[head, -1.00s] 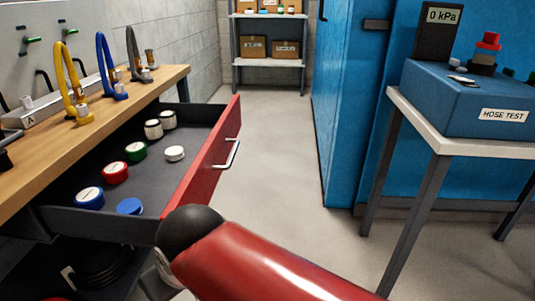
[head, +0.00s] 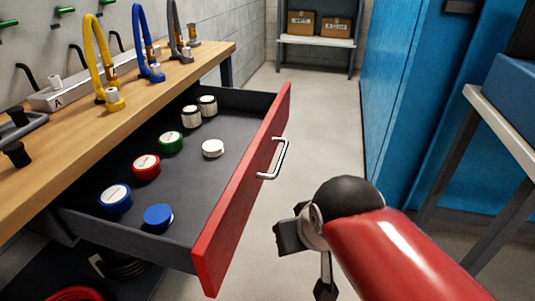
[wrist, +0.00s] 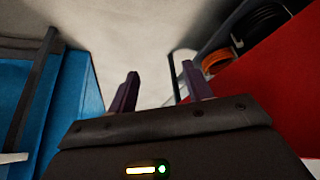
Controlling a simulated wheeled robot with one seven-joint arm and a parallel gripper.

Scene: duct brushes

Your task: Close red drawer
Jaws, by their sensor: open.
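The red drawer (head: 240,205) is pulled out from under the wooden workbench, its red front facing right. A silver bar handle (head: 274,160) is on that front. Inside lie several round tins with blue, red, green and white lids. My gripper (wrist: 160,85) is open with nothing between its fingers. In the head view it is to the right of the drawer front and apart from it, partly hidden by my red arm. In the wrist view a large red surface, seemingly the drawer front (wrist: 275,100), fills the right side.
Yellow, blue and grey hoses stand on the workbench (head: 60,137). A blue cabinet (head: 395,110) and a table (head: 508,135) are on the right. Coils, including an orange one (wrist: 215,60), lie low beneath the drawer. Grey floor between drawer and cabinet is clear.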

